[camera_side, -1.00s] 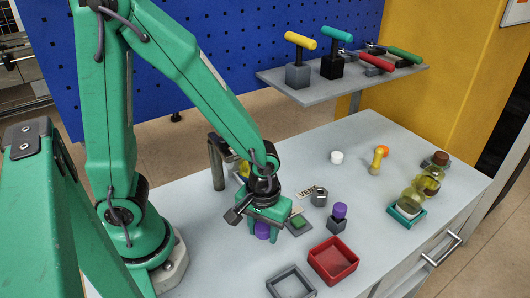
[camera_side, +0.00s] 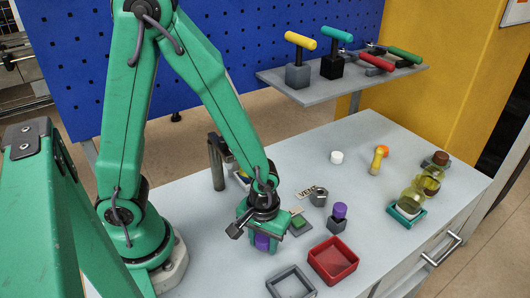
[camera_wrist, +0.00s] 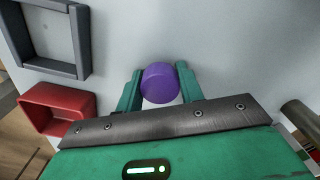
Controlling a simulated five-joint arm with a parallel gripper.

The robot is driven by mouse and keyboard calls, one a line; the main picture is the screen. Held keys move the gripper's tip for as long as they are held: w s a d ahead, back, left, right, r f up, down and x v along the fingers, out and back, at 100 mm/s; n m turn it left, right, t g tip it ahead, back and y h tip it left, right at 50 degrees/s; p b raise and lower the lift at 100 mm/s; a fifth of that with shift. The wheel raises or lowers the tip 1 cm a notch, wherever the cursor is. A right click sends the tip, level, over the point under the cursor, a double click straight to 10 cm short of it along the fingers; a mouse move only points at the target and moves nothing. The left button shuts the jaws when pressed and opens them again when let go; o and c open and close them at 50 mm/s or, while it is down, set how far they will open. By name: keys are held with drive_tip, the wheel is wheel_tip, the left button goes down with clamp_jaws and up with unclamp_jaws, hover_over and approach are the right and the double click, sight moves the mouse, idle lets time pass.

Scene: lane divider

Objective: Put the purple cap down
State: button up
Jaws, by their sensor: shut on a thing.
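The purple cap (camera_wrist: 159,83) is between the two green fingers of my gripper (camera_wrist: 158,92) in the wrist view. My gripper is shut on it. In the side view the cap (camera_side: 262,242) shows between the fingertips of my gripper (camera_side: 260,240), low over the grey bench top. I cannot tell whether its underside touches the bench. A second purple piece (camera_side: 340,210) sits on a small dark grey block to the right.
A red tray (camera_side: 333,262) and a grey open tray (camera_side: 291,283) lie to the right and front. A grey post (camera_side: 216,165) stands behind my gripper.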

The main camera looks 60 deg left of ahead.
sight(263, 237)
drive_tip(key=shift+f, duration=0.65)
drive_tip(key=o, duration=0.7)
drive_tip(key=shift+s, duration=0.1)
drive_tip(key=shift+r, duration=0.25)
drive_tip(key=shift+o, duration=0.6)
drive_tip(key=shift+r, duration=1.2)
wheel_tip(263, 237, up, 10)
drive_tip(key=shift+r, duration=0.25)
